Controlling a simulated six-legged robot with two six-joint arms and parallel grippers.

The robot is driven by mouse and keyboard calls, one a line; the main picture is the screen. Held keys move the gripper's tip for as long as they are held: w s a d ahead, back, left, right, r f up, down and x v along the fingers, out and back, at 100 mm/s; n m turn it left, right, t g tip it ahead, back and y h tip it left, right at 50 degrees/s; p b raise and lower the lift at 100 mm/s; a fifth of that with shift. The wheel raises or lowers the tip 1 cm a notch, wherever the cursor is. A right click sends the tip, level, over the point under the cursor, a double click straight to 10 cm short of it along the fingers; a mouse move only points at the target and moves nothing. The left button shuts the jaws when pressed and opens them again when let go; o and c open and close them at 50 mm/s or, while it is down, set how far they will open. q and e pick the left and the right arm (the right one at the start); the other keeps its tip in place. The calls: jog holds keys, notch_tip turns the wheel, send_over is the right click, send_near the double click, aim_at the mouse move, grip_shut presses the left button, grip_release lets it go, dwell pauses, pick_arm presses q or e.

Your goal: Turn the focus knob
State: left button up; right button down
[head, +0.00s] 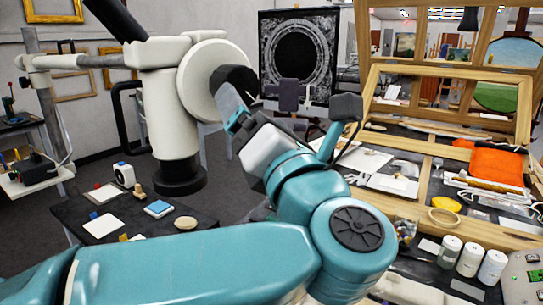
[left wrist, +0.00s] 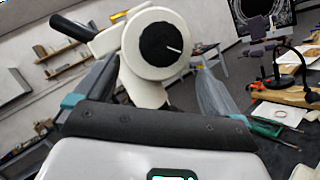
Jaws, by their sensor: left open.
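The focus knob is a black disc with a white pointer line, on the round end of a white microscope-like housing. In the left wrist view the knob (left wrist: 163,44) faces me, its line pointing right and slightly down. In the head view the knob (head: 236,78) shows from the side, partly hidden behind my left gripper (head: 240,106). In the left wrist view my left gripper (left wrist: 158,78) is open and empty, its fingers spread to the left and right below the knob. I see no clear contact with the knob. My right gripper is not in view.
The white housing (head: 172,110) stands on a dark base, with a horizontal arm reaching left. A dark table (head: 110,232) with small items lies below.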

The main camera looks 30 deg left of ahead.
pick_arm(q)
jog(key=b+v, duration=0.1)
jog(key=v, duration=0.4)
jog(key=shift+s+d+f, duration=0.1)
jog(key=shift+s+d, duration=0.05)
jog(key=shift+s, duration=0.05)
dwell(1.2)
